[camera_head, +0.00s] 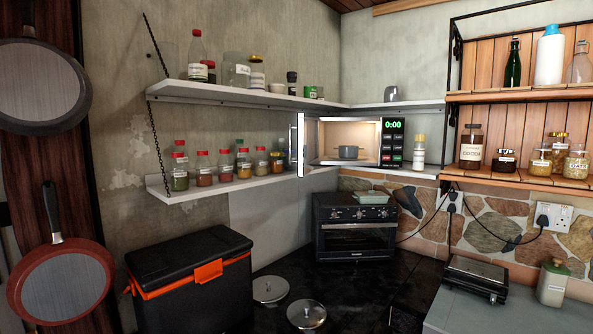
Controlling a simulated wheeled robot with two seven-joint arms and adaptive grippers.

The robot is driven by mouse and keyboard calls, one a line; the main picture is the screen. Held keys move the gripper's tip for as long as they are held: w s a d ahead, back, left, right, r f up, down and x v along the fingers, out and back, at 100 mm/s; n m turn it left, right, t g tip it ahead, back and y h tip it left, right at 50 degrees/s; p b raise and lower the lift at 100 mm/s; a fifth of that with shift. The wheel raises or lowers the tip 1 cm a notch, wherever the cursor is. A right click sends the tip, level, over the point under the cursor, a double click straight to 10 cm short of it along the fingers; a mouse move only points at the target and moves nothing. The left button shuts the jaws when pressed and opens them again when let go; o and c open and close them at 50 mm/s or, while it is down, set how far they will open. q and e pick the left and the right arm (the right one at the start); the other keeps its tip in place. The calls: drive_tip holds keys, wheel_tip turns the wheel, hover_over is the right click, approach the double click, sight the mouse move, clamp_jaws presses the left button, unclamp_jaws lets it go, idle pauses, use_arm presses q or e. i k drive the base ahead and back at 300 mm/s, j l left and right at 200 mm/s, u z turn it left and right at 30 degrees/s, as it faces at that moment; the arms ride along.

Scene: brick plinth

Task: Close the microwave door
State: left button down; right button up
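The microwave (352,141) sits on the lower corner shelf, with a lit cavity and a dark control panel (393,142) reading 0:00 on its right. Its door (301,144) stands open, swung out to the left and seen almost edge-on as a bright white vertical strip. A small grey pot (348,152) is inside the cavity. Neither of my grippers shows in the head view.
Spice jars (204,167) line the lower shelf left of the door. A black toaster oven (354,226) stands below the microwave. A black cooler box (190,275) with an orange latch and two metal lids (270,289) are in front. A small white-labelled bottle (419,153) stands right of the microwave.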

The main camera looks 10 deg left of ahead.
sight(309, 125)
drive_tip(key=i+l+u, duration=0.1)
drive_tip(key=i+l, duration=0.4)
drive_tip(key=l, duration=0.25)
drive_tip(key=i+l+u, duration=0.15)
drive_tip(key=l, duration=0.25)
drive_tip(key=i+l+u, duration=0.1)
drive_tip(key=i+l, duration=0.2)
drive_tip(key=l, duration=0.1)
